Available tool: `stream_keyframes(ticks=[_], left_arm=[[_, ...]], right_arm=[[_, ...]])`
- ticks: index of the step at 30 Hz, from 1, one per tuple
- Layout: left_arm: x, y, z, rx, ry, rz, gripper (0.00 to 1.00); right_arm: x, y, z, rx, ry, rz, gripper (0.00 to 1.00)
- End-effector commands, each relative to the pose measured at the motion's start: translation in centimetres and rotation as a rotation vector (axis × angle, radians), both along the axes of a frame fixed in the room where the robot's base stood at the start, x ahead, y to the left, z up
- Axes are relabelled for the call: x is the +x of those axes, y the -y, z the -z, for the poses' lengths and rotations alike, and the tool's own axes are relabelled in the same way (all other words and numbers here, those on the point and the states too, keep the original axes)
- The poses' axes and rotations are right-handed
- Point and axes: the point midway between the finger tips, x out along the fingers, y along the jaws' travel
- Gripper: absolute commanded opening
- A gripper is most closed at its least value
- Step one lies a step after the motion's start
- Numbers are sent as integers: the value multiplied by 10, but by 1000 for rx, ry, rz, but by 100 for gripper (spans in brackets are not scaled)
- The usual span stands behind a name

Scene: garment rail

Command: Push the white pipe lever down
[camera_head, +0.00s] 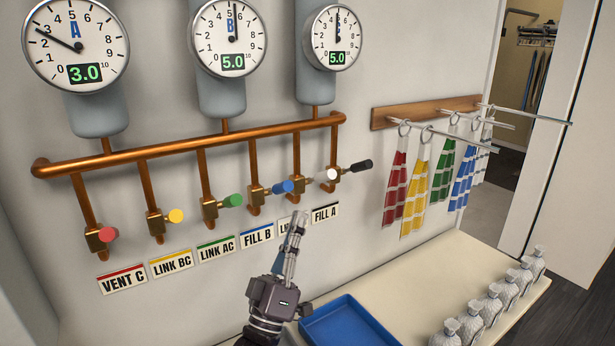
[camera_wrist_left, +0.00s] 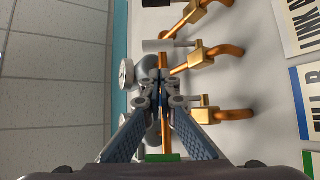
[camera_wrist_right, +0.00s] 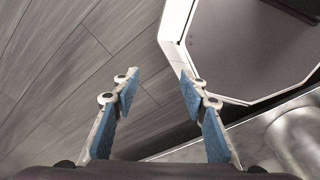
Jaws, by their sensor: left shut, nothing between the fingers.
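The white pipe lever (camera_head: 332,174) sticks out to the right from the fifth brass valve, below the copper manifold (camera_head: 190,143). It points sideways, tilted slightly up. In the left wrist view a pale lever (camera_wrist_left: 168,45) on a brass valve lies just beyond my fingertips; it looks like the same one. My left gripper (camera_head: 298,218) is shut and empty, fingers pointing up, below and left of the white tip, in front of the fifth label. It also shows in the left wrist view (camera_wrist_left: 160,90). My right gripper (camera_wrist_right: 157,78) is open and empty, away from the pipes.
Blue (camera_head: 288,186) and black (camera_head: 360,166) levers flank the white one; green, yellow and red ones are further left. Three gauges (camera_head: 228,37) hang above. A blue tray (camera_head: 345,325) and several grey bottles (camera_head: 492,306) stand on the bench below. Striped cloths hang at right.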

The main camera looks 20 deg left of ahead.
Motion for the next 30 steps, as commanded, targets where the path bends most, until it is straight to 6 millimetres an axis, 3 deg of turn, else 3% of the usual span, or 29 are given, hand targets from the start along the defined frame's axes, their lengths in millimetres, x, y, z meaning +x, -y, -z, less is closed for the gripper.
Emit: stream_keyframes(ticks=[9,21,30], left_arm=[[11,1,-14,0,1,0,0],[60,5,-62,0,0,0,0],[72,6,-70,-1,0,1,0]], right_arm=[[-15,16,-9,-19,-21,-2,40],[-6,1,-42,-2,-9,3,40],[-6,-1,-46,1,-8,3,40]])
